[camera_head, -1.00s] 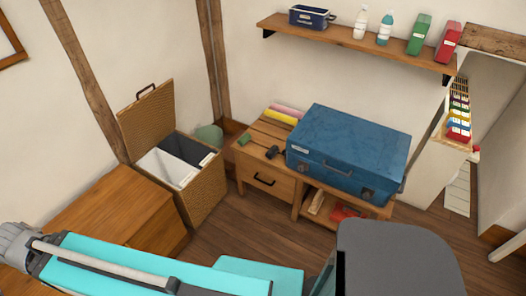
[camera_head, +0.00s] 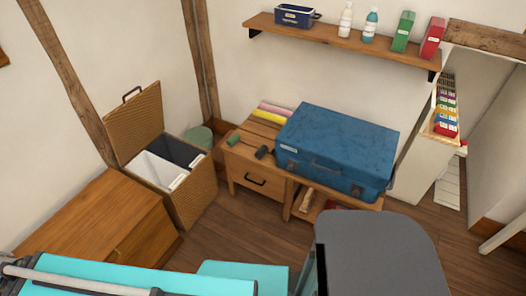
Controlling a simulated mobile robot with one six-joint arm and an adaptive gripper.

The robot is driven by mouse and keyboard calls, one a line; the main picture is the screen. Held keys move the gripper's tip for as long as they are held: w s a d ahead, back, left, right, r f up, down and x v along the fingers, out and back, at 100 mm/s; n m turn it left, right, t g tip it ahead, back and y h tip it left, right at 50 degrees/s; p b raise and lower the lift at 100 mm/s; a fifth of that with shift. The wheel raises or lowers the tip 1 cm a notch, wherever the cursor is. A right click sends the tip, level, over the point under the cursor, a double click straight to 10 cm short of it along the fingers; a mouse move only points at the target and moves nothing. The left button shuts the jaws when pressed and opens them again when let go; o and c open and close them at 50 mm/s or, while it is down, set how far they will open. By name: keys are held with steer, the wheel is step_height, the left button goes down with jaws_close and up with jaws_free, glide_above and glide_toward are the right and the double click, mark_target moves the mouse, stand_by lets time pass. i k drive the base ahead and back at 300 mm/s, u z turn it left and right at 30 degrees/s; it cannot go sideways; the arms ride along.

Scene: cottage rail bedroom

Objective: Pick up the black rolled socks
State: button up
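A small dark bundle that looks like the black rolled socks (camera_head: 262,153) lies on the wooden cabinet (camera_head: 243,157), close to the left end of a blue suitcase (camera_head: 335,145). A similar green roll (camera_head: 235,140) lies just left of it. My gripper is not in view. Parts of my turquoise and grey arm cross the bottom of the picture, well in front of the cabinet and apart from the dark bundle.
A wicker hamper (camera_head: 193,201) with its lid up stands left of the cabinet, beside a wooden chest (camera_head: 95,215). Yellow and pink rolls (camera_head: 272,112) lie behind. A wall shelf (camera_head: 340,42) hangs above. Bare floor (camera_head: 235,232) shows in front.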

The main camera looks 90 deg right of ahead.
mark_target(259, 153)
steer(key=z, duration=0.05)
steer(key=k, duration=1.9)
steer(key=z, duration=1.4)
steer(key=i, duration=0.75)
steer(key=z, duration=0.1)
